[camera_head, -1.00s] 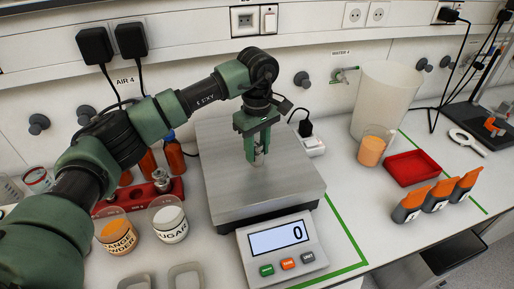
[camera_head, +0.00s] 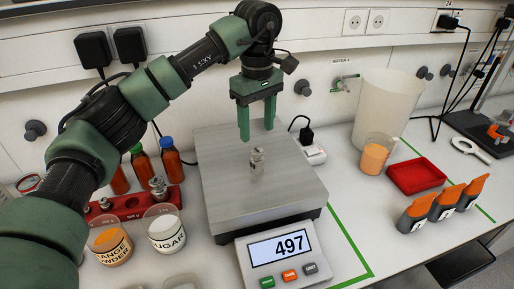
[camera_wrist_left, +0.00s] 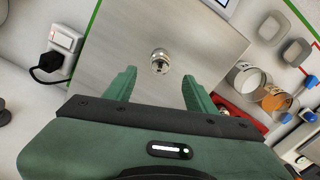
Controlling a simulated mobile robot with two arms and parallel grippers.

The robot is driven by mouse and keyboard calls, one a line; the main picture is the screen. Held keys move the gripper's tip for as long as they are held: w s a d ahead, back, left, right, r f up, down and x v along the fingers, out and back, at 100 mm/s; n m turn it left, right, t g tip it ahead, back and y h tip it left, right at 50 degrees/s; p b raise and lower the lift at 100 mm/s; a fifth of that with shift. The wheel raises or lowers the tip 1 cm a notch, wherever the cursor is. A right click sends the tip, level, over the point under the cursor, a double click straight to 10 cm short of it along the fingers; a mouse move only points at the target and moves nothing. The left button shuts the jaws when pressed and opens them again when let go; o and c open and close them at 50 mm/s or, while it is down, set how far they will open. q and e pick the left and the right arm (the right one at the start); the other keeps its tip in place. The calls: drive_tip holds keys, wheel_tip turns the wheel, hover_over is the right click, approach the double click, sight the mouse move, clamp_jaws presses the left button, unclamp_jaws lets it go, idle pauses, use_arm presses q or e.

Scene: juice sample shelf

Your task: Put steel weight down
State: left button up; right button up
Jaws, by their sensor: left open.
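The steel weight (camera_head: 257,160) stands upright on the metal plate of the scale (camera_head: 222,187). My right gripper is not in view.
A red weight holder (camera_head: 128,206) with other weights stands left of the scale, near the sugar cup (camera_head: 164,232) and orange powder cup (camera_head: 108,243). Right of the scale are a beaker with orange powder (camera_head: 374,154), a red tray (camera_head: 415,175) and several orange-topped containers (camera_head: 444,204).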

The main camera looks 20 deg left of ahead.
use_arm(q)
wheel_tip(320, 180, up, 3)
drive_tip(key=shift+f, duration=0.15)
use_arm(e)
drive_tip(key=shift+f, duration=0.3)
